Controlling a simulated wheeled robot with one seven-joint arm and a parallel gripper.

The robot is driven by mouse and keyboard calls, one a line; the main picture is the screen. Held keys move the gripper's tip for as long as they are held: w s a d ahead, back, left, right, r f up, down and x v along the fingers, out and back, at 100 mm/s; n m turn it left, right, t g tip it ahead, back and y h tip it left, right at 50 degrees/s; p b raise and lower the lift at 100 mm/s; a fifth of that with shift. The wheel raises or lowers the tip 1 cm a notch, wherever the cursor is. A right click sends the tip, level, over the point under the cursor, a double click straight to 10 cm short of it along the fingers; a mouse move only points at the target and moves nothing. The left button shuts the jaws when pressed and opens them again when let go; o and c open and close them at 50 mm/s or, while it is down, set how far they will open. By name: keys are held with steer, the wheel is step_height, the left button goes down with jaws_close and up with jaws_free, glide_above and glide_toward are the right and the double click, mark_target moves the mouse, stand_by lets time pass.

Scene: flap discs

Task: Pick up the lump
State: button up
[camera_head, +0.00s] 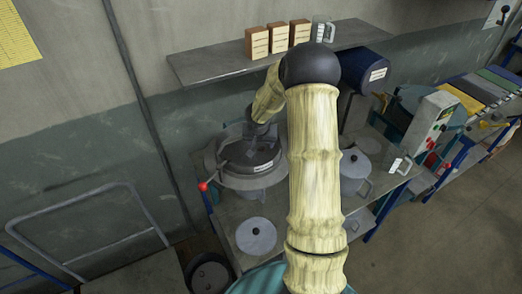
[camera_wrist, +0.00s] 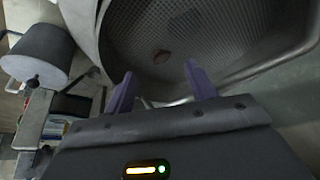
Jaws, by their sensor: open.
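I cannot tell the exact gap. In the head view the bowl's machine (camera_head: 212,168), with a red-knobbed lever, stands on the bench. My wrist is over it, and the lump cannot be made out there.
A lidded grey pot (camera_head: 355,168) stands right of the bowl, and a round lid (camera_head: 257,236) lies in front. A wall shelf (camera_head: 210,66) with several boxes and a dark blue cylinder (camera_head: 366,70) are behind my arm. A control box (camera_head: 430,118) stands farther right.

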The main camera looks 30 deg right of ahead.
mark_target(261, 148)
steer(key=shift+s+r, duration=0.1)
steer(key=shift+s, duration=0.1)
steer(key=shift+w+f, duration=0.3)
steer(key=shift+f, duration=0.2)
steer(key=x, duration=0.4)
steer(key=shift+w+p, duration=0.15)
steer(key=shift+p, duration=0.2)
steer(key=shift+c, duration=0.3)
steer(key=c, duration=1)
